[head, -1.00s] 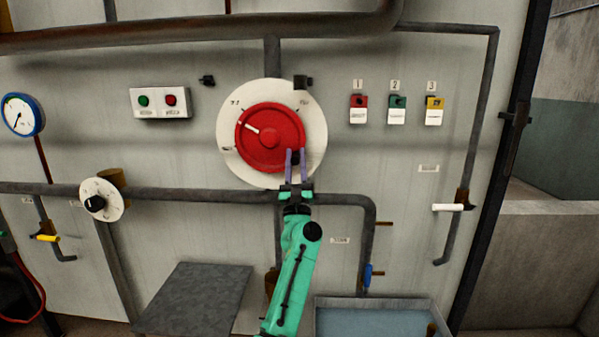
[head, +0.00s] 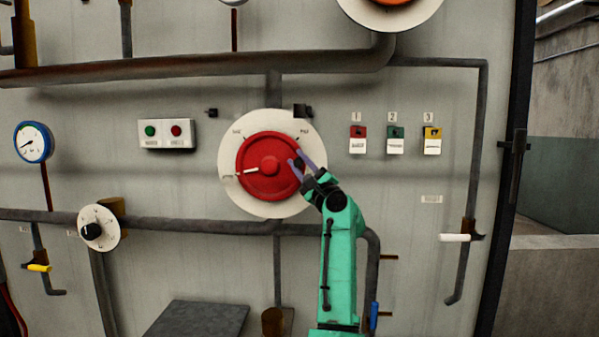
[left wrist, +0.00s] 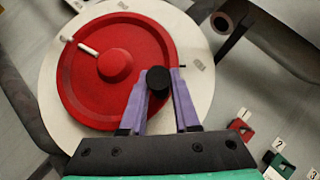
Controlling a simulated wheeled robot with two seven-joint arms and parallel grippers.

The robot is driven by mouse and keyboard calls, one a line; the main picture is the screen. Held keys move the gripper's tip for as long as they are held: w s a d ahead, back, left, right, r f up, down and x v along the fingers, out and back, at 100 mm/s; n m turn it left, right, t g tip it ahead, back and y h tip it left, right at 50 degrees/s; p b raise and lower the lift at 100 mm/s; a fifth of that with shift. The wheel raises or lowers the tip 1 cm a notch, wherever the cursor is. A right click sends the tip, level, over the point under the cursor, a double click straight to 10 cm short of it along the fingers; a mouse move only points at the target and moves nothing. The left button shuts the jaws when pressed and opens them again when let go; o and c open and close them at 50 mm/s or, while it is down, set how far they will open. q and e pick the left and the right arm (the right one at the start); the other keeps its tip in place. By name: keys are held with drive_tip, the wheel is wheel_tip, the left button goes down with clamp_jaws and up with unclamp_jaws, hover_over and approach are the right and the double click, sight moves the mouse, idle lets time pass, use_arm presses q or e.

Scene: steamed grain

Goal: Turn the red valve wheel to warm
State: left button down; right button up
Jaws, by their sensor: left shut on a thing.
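The red valve wheel (head: 262,180) sits on a round white dial plate (head: 231,195) on the wall panel. Its white pointer line points left and slightly down, towards the lower-left dial mark. Other marks stand at upper left and upper right, too small to read surely. My left gripper (head: 297,163) is at the wheel's right edge. In the left wrist view, its purple fingers (left wrist: 158,95) are shut on the wheel's black knob (left wrist: 158,78). The wheel also shows there (left wrist: 85,80), its pointer turned to the upper left. My right gripper is not in view.
A dark pipe (head: 200,66) runs above the wheel and another pipe (head: 170,223) below it. A black block (head: 303,110) juts out at the plate's upper right. Three coloured switches (head: 395,133) are to the right, a two-button box (head: 166,134) to the left.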

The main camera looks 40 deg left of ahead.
use_arm(q)
drive_tip(key=shift+r+n, duration=0.25)
drive_tip(key=shift+n, duration=0.05)
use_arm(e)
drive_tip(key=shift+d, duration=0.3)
use_arm(q)
drive_tip(key=c, duration=0.7)
unclamp_jaws()
drive_tip(key=shift+o, duration=0.2)
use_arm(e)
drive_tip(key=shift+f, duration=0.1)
use_arm(q)
drive_tip(key=shift+f, duration=0.1)
drive_tip(key=shift+d+f, duration=0.2)
drive_tip(key=b+v, duration=0.5)
drive_tip(key=v, duration=0.9)
drive_tip(key=shift+r+b, duration=0.2)
drive_tip(key=shift+b, duration=0.1)
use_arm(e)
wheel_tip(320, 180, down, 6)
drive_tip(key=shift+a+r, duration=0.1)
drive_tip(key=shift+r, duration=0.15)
use_arm(q)
drive_tip(key=shift+d, duration=0.1)
